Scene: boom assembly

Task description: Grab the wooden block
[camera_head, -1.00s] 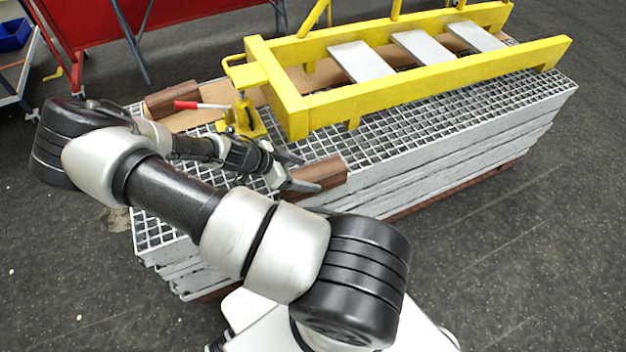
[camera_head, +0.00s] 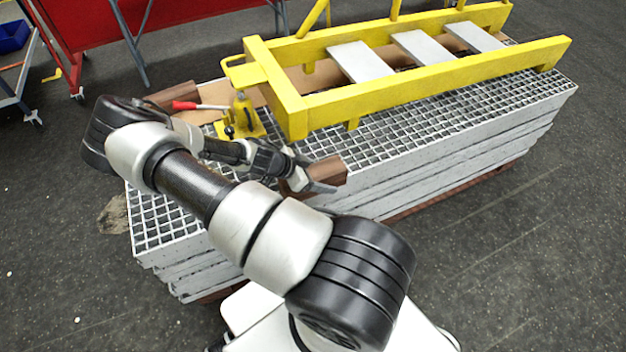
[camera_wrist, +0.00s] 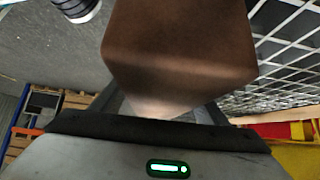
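A brown wooden block (camera_head: 326,170) lies on the near edge of the grating stack (camera_head: 420,125). My gripper (camera_head: 318,174) is at this block, with its fingers spread apart, one on the near side and one on the far side. In the wrist view the block (camera_wrist: 178,50) fills the middle, between the two fingers (camera_wrist: 160,108). The fingers look open around it; whether either one touches it is hidden. A second brown block (camera_head: 172,96) lies at the far left of the stack, partly behind my arm.
A yellow ladder-like frame (camera_head: 290,100) with grey plates rests on the stack. A yellow jack (camera_head: 241,118) with a red-handled lever (camera_head: 186,105) stands left of the block, close to my wrist. Open floor lies to the right.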

